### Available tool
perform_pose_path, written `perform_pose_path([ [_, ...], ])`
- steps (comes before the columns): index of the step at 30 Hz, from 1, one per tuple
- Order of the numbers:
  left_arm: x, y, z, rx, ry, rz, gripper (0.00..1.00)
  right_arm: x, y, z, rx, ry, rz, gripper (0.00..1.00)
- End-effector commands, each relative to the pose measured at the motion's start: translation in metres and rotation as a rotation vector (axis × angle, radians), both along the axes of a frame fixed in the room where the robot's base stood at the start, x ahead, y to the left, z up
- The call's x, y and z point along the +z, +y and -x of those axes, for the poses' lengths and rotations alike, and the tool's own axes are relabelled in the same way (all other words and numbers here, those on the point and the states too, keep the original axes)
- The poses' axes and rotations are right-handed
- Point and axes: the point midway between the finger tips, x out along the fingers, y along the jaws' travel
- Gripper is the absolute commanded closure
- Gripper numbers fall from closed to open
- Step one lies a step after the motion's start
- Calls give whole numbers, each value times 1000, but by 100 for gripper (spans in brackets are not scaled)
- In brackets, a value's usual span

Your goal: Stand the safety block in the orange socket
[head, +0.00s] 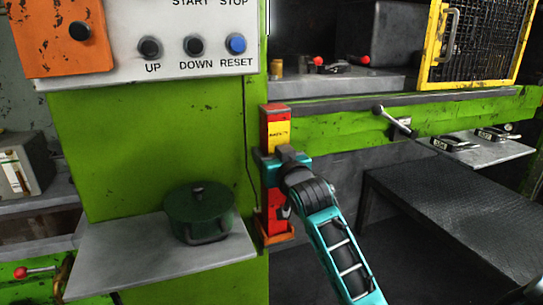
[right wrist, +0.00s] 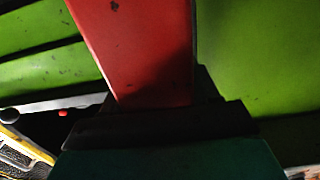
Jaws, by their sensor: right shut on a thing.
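The safety block (head: 275,125) is a tall red post with a yellow label, upright in front of the green press frame. My right gripper (head: 281,160) is shut on the block about midway up, below the label. In the right wrist view the red block (right wrist: 140,50) rises from behind the dark gripper parts (right wrist: 160,122). The orange socket (head: 277,239) is at the block's lower end. The block's foot is at the socket, but I cannot tell whether it is fully seated. My left gripper is not in view.
A green lidded pot (head: 198,212) stands on a grey shelf (head: 120,262) at the left. A control panel (head: 150,75) with buttons is above it. A lever (head: 395,121) sticks out at the right, above a dark textured platform (head: 460,215). A yellow mesh guard (head: 480,45) is at upper right.

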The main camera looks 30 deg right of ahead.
Motion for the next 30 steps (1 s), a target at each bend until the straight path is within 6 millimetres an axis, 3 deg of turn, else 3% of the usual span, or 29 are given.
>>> perform_pose_path([
  [10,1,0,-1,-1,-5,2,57,3,0,0,0,-13,3,100],
  [11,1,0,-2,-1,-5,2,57,-2,0,0,0,-1,0,38],
  [18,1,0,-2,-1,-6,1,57,-1,0,0,0,-1,0,15],
  [30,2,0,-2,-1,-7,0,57,0,2,8,0,0,0,15],
])
